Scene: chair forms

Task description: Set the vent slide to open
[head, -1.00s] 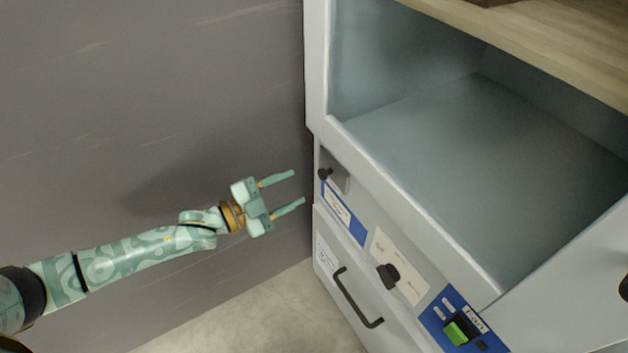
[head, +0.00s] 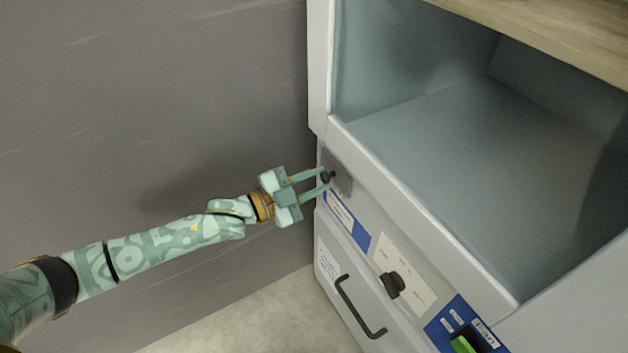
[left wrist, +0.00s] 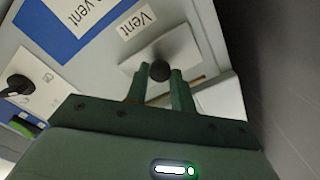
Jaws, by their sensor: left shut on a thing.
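The vent slide is a dark round knob (head: 326,176) on a small grey plate (head: 343,180) at the far left end of the cabinet's front panel. My left gripper (head: 323,180) is shut on the knob, one finger on each side. In the left wrist view the knob (left wrist: 160,70) shows between the fingertips, with a "Vent" label (left wrist: 137,23) close to the plate. The slot and the printed positions of the slide cannot be made out. My right gripper is out of view.
Below the knob is a blue-edged label (head: 347,220). Farther right are a black dial (head: 392,285) and a green switch (head: 462,345). A drawer handle (head: 358,308) sticks out below. A grey wall (head: 150,100) stands left; the open compartment (head: 480,150) is above.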

